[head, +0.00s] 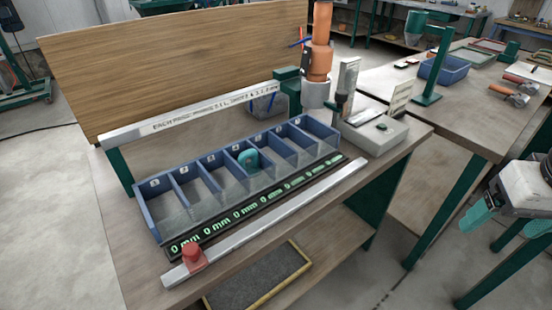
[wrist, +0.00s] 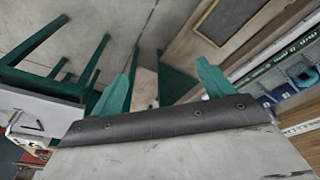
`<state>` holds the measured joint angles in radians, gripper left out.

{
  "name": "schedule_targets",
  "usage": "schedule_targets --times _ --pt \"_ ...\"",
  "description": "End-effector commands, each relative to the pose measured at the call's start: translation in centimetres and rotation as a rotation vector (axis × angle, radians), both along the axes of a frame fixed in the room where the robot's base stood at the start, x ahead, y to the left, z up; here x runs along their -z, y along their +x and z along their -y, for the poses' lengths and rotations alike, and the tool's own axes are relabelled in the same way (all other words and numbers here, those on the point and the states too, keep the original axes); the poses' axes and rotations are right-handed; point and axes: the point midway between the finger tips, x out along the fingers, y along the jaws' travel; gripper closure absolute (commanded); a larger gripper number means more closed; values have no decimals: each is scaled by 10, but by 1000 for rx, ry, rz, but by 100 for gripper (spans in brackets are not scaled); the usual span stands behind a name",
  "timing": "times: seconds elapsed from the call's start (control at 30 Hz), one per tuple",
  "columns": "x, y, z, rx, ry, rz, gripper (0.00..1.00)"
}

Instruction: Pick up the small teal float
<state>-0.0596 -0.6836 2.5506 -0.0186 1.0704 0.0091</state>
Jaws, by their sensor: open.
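The small teal float (head: 249,161) sits in a compartment near the middle of the blue divided bin row (head: 152,206) on the wooden bench. Its rounded top shows, and its lower part is partly hidden by the compartment. My gripper (head: 503,232) is at the right of the head view, well apart from the bins and float. Its two teal fingers are spread with nothing between them. In the wrist view my gripper (wrist: 167,60) also shows open and empty.
A green display strip (head: 238,213) and a metal rail (head: 270,220) with a red knob (head: 193,256) run before the bins. An orange cylinder (head: 319,45) and grey device (head: 375,133) stand at the right end. A lettered bar (head: 190,115) runs behind the bins.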

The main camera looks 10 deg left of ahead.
Motion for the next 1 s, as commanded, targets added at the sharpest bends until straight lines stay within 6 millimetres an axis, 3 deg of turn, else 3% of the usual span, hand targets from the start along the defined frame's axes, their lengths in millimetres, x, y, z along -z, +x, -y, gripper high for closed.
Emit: schedule_targets --times 0.17,0.3,0.4,0.5,0.6,0.7,0.8,1.0 --pt "24 93 -56 -177 4 208 20" --pt "45 156 -131 -342 58 411 20" --pt "60 183 -195 -459 128 549 20" --pt "75 192 -258 -566 217 668 20" --pt "86 189 -310 -649 306 762 20" --pt "93 181 -347 -706 381 827 20" --pt "97 174 -368 -737 431 867 20" --pt "104 178 -388 -752 460 889 20"
